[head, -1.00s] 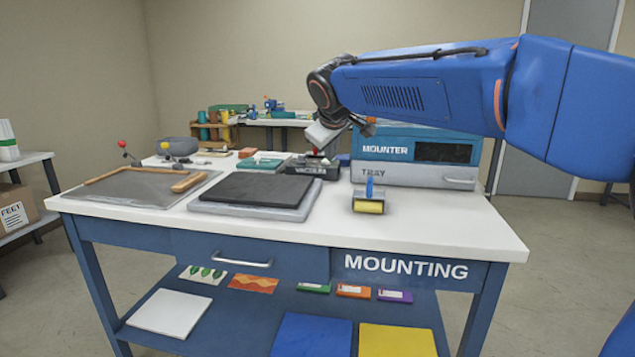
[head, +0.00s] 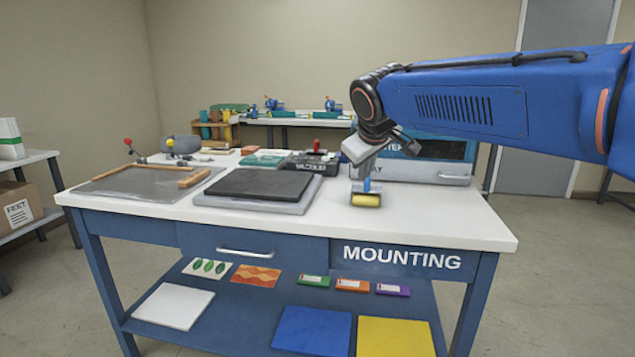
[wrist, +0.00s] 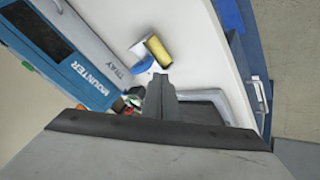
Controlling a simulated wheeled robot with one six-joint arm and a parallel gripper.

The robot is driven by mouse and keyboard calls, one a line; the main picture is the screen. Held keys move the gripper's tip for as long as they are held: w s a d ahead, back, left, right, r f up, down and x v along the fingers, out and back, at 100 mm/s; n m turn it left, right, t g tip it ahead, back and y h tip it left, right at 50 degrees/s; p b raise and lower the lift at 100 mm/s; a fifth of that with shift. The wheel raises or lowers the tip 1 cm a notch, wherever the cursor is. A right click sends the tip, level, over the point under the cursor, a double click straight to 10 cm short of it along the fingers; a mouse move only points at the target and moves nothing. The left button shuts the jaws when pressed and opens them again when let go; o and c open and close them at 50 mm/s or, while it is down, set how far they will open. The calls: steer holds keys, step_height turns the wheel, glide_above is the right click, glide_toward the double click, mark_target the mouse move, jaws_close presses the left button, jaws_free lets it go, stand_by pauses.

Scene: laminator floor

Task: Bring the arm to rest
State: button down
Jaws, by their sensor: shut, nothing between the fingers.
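My gripper (head: 355,172) hangs from my blue arm above the right part of the mounting bench (head: 455,230), in front of the mounter (head: 455,172). Its fingers are together with nothing between them. In the wrist view the closed fingers (wrist: 160,88) point toward the bench top. A small roller with a yellow cylinder (head: 366,200) and a blue handle lies on the bench just below the gripper. It also shows in the wrist view (wrist: 158,50), apart from the fingertips. My arm hides part of the mounter.
A black slab on a grey plate (head: 262,184) lies mid-bench. A black labelled box (head: 312,163) stands at the back. The lower shelf holds flat sheets (head: 312,330). The bench's right front corner is clear.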

steer(key=s+d+f+m+g, duration=0.1)
steer(key=s+d+f+m, duration=0.1)
steer(key=s+d+f, duration=0.3)
steer(key=s+d+f+m+g, duration=0.1)
steer(key=s+d+f+m, duration=0.2)
steer(key=s+d+f, duration=0.3)
steer(key=s+d+f+m+g, duration=0.1)
steer(key=s+d+f, duration=0.5)
steer(key=s+f, duration=0.7)
steer(key=s+m, duration=0.1)
steer(key=s, duration=1)
steer(key=shift+s+d, duration=0.15)
steer(key=shift+d, duration=0.05)
